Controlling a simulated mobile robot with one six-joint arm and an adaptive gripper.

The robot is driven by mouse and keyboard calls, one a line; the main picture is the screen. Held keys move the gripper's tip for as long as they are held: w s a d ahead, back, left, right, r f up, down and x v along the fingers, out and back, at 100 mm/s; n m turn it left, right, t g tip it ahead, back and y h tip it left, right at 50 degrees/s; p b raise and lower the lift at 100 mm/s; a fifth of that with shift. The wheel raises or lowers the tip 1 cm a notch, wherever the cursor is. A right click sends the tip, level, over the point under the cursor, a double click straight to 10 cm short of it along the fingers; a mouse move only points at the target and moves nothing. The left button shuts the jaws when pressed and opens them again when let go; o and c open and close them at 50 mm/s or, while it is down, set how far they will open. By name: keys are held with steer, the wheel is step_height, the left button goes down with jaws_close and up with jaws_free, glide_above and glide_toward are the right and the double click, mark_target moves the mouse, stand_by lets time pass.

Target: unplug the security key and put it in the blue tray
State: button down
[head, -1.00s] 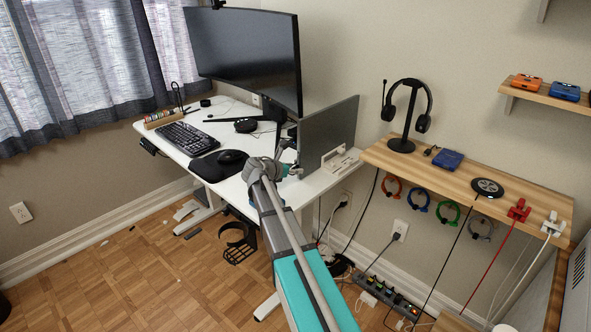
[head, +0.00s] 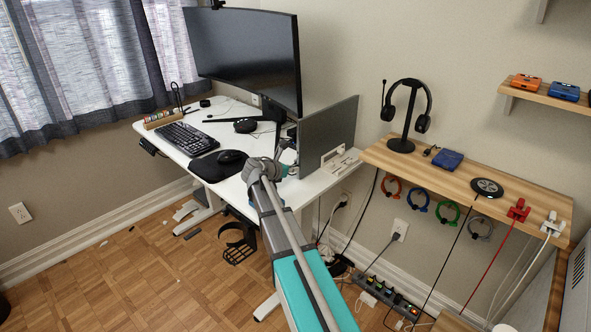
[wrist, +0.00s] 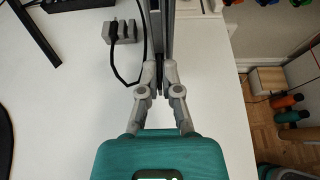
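My gripper (wrist: 160,84) is over the white desk (wrist: 75,105), at the grey upright panel beside the monitor. In the wrist view its fingers are close together, with a narrow dark gap between the tips. I cannot tell whether they grip anything. A grey block (wrist: 122,31) with a black plug and cable stands left of the fingers. I cannot make out the security key; the fingers or panel may hide it. A small blue tray-like object (head: 448,159) lies on the wooden shelf in the head view, beside a small black item.
The grey panel (head: 330,135) rises at the desk's right edge. The monitor (head: 245,55), keyboard (head: 184,138) and mouse (head: 232,156) are on the desk. A headset stand (head: 402,145) and black disc (head: 487,187) are on the wooden shelf (head: 530,207). Cables hang below it.

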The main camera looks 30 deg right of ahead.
steer(key=shift+a, duration=0.15)
stand_by(0.4)
steer(key=shift+s+a, duration=0.2)
steer(key=shift+a, duration=0.25)
steer(key=shift+s+a, duration=0.1)
steer(key=shift+a, duration=0.2)
steer(key=shift+s+a, duration=0.25)
steer(key=shift+a, duration=0.4)
steer(key=shift+s+a, duration=0.25)
steer(key=shift+a, duration=0.4)
steer(key=shift+s+a, duration=0.1)
steer(key=shift+a, duration=0.25)
steer(key=shift+s+a, duration=0.25)
steer(key=shift+a, duration=0.4)
steer(key=shift+s+a, duration=0.2)
steer(key=shift+a, duration=0.4)
steer(key=shift+s+a, duration=0.25)
steer(key=shift+a, duration=0.4)
steer(key=shift+r, duration=0.1)
stand_by(0.4)
step_height(320, 180, up, 22)
steer(key=p, duration=2.2)
steer(key=shift+f, duration=0.2)
